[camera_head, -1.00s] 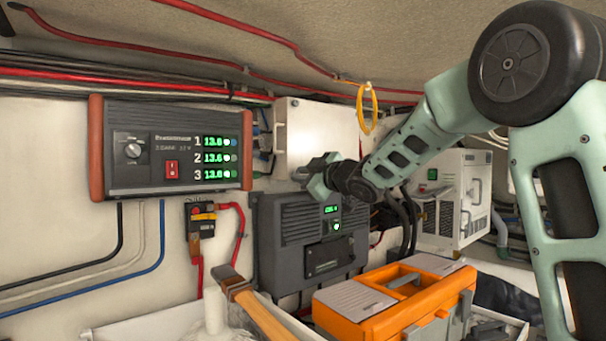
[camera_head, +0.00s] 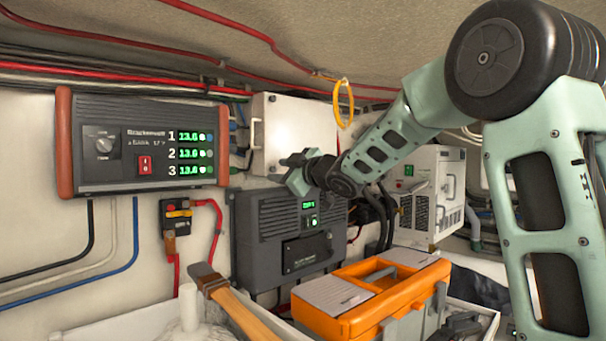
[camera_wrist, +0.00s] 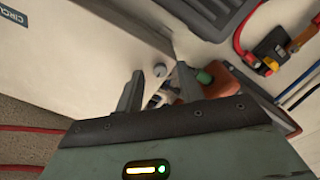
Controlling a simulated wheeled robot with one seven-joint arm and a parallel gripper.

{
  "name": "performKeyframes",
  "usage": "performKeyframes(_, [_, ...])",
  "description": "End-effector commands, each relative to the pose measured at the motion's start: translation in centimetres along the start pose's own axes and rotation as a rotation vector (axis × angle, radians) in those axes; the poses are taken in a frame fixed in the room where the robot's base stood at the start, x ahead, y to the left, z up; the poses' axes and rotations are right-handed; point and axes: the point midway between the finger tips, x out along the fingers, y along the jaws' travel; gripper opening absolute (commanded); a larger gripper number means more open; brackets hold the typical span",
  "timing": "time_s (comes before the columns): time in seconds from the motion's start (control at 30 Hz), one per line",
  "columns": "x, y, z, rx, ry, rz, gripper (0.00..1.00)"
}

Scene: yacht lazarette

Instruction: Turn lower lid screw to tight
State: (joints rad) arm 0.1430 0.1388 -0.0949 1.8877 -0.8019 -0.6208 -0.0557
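The white box (camera_head: 283,135) hangs on the wall in the head view. Its pale lid (camera_wrist: 95,45) fills the upper left of the wrist view, with part of a "CIRCU..." label at the corner. A small round grey screw head (camera_wrist: 160,70) shows near the lid's edge. I cannot tell which lid screw it is, or how its slot lies. My gripper (camera_wrist: 158,86) is open, its two fingers on either side of the screw in the picture, apparently not touching it. In the head view my gripper (camera_head: 291,168) is at the box's lower edge and hides that part.
A dark grey unit (camera_head: 290,235) sits right below the gripper. The battery monitor (camera_head: 140,143) is to the left, and a yellow loop (camera_head: 343,103) hangs at the right. The orange toolbox (camera_head: 375,295) and a hammer (camera_head: 240,310) lie below.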

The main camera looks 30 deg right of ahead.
Motion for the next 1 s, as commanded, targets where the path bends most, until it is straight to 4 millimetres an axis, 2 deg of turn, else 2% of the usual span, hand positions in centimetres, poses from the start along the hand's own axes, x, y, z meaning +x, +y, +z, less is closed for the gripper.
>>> performKeyframes(0.17, [-3.3,-0.1,0.2,-0.003,0.000,0.004,0.38])
performKeyframes(0.6, [-13.3,-0.1,0.1,-0.002,0.000,0.003,0.38])
performKeyframes(0.8, [-15.9,-0.1,0.1,0.000,-0.001,0.001,0.38])
performKeyframes(1.0, [-16.7,-0.1,0.1,0.000,-0.001,0.000,0.38])
